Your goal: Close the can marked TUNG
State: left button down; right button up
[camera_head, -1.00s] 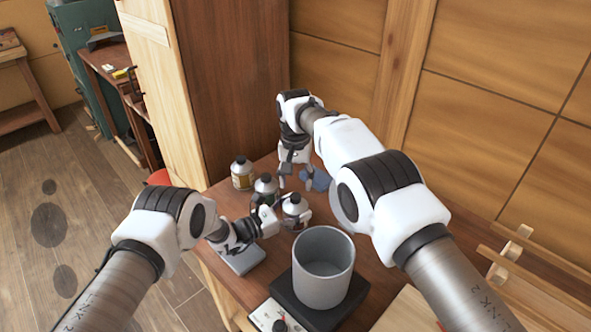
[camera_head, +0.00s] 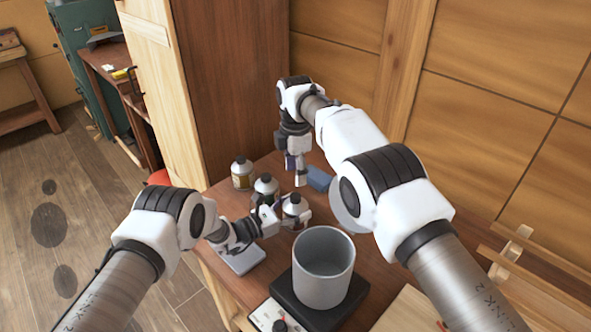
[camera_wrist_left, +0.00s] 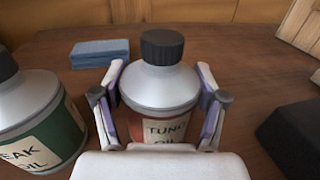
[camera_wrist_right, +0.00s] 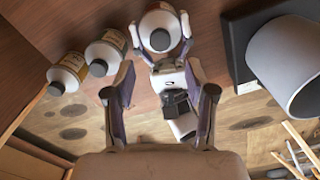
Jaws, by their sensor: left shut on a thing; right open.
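The can marked TUNG (camera_wrist_left: 160,100) is a silver-shouldered can with a red-brown and cream label, upright on the bench. A black cap (camera_wrist_left: 162,46) sits on its top; I cannot tell how tightly. My left gripper (camera_wrist_left: 160,115) is shut around the can's sides. The can also shows in the head view (camera_head: 294,210), and from above in the right wrist view (camera_wrist_right: 158,28). My right gripper (camera_head: 300,180) is open and empty, pointing down beyond the can, apart from it. In the right wrist view its fingers are spread.
A green-labelled TEAK OIL can (camera_wrist_left: 38,120) stands close left of the held can. A yellow-labelled can (camera_head: 242,174) stands behind. A blue block (camera_head: 320,178) lies near my right gripper. A grey pot (camera_head: 323,265) on a black base stands in front.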

aim_at(296, 196)
jog(key=shift+f, duration=0.15)
notch_tip(296, 196, down, 8)
jog(key=shift+r, duration=0.1)
dwell(0.4)
